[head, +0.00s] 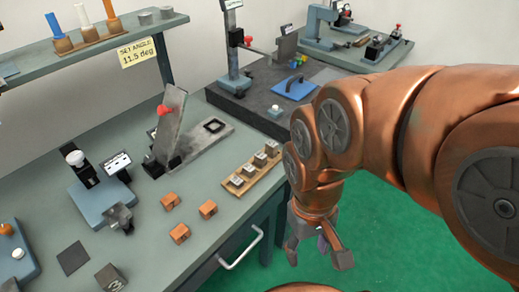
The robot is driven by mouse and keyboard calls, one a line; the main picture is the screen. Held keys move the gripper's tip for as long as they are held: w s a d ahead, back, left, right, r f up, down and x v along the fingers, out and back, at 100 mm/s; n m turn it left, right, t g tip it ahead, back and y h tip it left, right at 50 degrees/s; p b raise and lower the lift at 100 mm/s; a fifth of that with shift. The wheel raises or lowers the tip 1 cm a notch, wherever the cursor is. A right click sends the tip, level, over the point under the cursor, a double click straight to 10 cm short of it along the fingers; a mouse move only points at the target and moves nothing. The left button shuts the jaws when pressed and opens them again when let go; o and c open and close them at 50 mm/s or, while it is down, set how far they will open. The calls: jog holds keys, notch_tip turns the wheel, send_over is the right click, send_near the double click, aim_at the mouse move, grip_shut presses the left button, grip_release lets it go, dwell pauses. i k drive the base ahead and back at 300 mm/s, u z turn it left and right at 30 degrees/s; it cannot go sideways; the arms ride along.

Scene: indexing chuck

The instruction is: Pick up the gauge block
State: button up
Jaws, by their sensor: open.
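Several small silvery blocks sit in a row on a wooden rack (237,191) near the bench's right edge; they look like gauge blocks, and I cannot tell which one the task names. The nearest silvery block (236,181) is at the row's lower left end. Three loose orange blocks lie left of the rack: one (170,201) at the back, one (208,209) at the right and one (180,233) in front. My gripper (318,254) points down, open and with nothing seen in it, over the green floor, right of the bench and apart from the blocks.
A tilted grey plate with a red knob (163,110) stands behind the orange blocks. A blue-based device (105,201) is at left. A dark cube (110,278) marked 3 sits in front. A dark surface plate (262,113) lies behind the rack. A drawer handle (241,249) juts from the bench front.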

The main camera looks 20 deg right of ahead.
aim_at(261, 158)
jog(key=z, duration=1.6)
jog(key=k, duration=1.05)
jog(key=u, duration=1.5)
jog(key=i, duration=0.5)
jog(key=u, duration=0.05)
